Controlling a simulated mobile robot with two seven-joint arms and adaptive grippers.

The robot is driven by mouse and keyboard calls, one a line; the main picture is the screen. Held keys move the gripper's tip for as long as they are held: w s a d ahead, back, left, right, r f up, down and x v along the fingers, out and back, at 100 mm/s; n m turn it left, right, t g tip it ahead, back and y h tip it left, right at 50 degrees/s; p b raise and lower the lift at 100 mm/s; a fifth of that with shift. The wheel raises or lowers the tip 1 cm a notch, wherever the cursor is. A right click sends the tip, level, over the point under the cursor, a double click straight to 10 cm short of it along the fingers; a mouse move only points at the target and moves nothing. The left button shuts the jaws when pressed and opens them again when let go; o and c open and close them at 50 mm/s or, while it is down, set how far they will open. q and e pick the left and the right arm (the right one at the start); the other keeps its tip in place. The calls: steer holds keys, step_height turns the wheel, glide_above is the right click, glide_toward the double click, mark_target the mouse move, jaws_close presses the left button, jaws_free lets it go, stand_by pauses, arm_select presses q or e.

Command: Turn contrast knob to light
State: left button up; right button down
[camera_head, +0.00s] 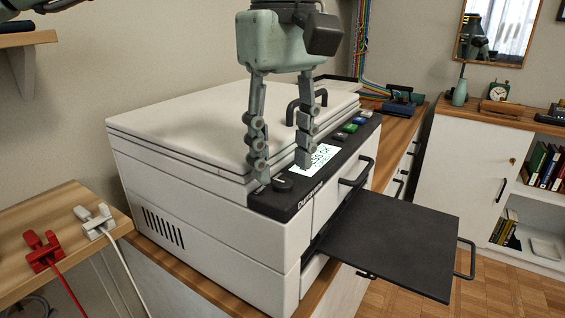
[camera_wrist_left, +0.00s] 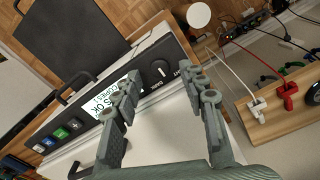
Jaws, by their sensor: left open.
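The contrast knob (camera_head: 283,184) is a small dark round dial on the black control strip (camera_head: 310,187) at the front of the white copier (camera_head: 190,190). In the left wrist view the knob (camera_wrist_left: 157,71) has a pale pointer mark, with lettering beside it that is hard to read. My left gripper (camera_head: 283,172) is open, fingers pointing down, one on each side of the knob as seen in the head view. In the left wrist view the gripper (camera_wrist_left: 163,88) is also open, with the knob showing between and beyond its fingertips. I cannot tell whether a finger touches the panel.
A lit display (camera_head: 318,158) and several coloured buttons (camera_head: 350,127) lie along the strip. The lid handle (camera_head: 292,106) rises behind the fingers. A black tray (camera_head: 395,235) juts out at the front. Red (camera_head: 42,250) and white (camera_head: 97,221) plugs lie on a wooden surface at left.

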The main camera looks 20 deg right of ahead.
arm_select(q)
steer(key=shift+f, duration=0.95)
arm_select(e)
steer(key=shift+w+r, duration=0.15)
steer(key=shift+w, duration=0.3)
arm_select(q)
steer(key=shift+c, duration=0.6)
jaws_close()
steer(key=shift+w, duration=0.1)
